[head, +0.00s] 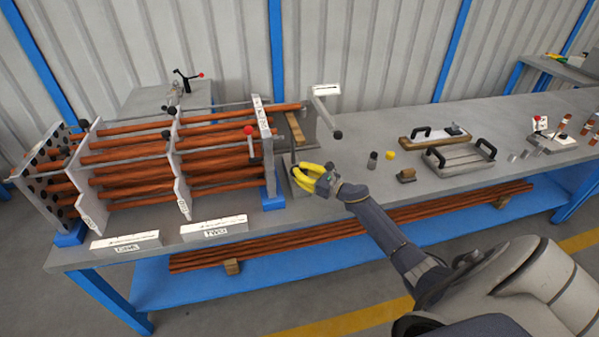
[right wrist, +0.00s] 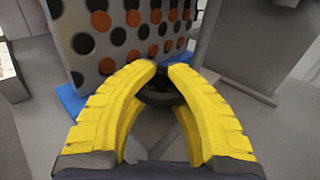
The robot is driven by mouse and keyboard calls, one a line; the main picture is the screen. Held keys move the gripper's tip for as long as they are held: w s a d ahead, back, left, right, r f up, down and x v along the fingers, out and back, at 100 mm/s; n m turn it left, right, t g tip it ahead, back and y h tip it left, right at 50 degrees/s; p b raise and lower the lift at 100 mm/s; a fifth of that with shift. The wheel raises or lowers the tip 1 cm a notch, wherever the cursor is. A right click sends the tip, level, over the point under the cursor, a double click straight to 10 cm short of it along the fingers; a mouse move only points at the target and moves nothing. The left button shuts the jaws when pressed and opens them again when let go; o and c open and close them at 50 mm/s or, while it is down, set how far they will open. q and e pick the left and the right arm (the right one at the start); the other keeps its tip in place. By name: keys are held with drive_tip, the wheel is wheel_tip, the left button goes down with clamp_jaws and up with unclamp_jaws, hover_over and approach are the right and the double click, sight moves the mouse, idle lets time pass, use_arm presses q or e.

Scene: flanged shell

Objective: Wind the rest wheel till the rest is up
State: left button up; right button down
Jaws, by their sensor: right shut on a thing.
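My right gripper (head: 299,177) is at the near right corner of the tube bundle, low by the bench top. Its yellow fingers (right wrist: 162,72) are closed in on a dark round wheel (right wrist: 158,95), mostly hidden behind the fingertips. I take this for the rest wheel; the head view does not show it clearly. A wooden strip (head: 295,128) lies just beyond the gripper, beside the end plate; it may be the rest, and its height is hard to judge. My left gripper is not in view.
The end plate (right wrist: 115,40) with black and orange holes stands close on the left of the gripper. A grey upright panel (right wrist: 235,50) is on the right. A crank handle (head: 326,115) rises behind. Small blocks and a handled tray (head: 460,158) lie to the right.

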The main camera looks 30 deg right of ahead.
drive_tip(key=shift+s+a+f+m+t+h, duration=0.15)
drive_tip(key=shift+m+t+h, duration=0.2)
drive_tip(key=shift+m+h, duration=0.95)
drive_tip(key=shift+f+m+t+h, duration=0.15)
drive_tip(key=shift+m+t+h, duration=0.2)
drive_tip(key=shift+m+h, duration=0.95)
drive_tip(key=shift+h, duration=1.4)
drive_tip(key=c, duration=1.2)
unclamp_jaws()
drive_tip(key=shift+c, duration=0.2)
drive_tip(key=o, duration=0.3)
drive_tip(key=o, duration=0.5)
drive_tip(key=shift+a, duration=0.1)
drive_tip(key=shift+d, duration=0.2)
drive_tip(key=shift+r, duration=0.1)
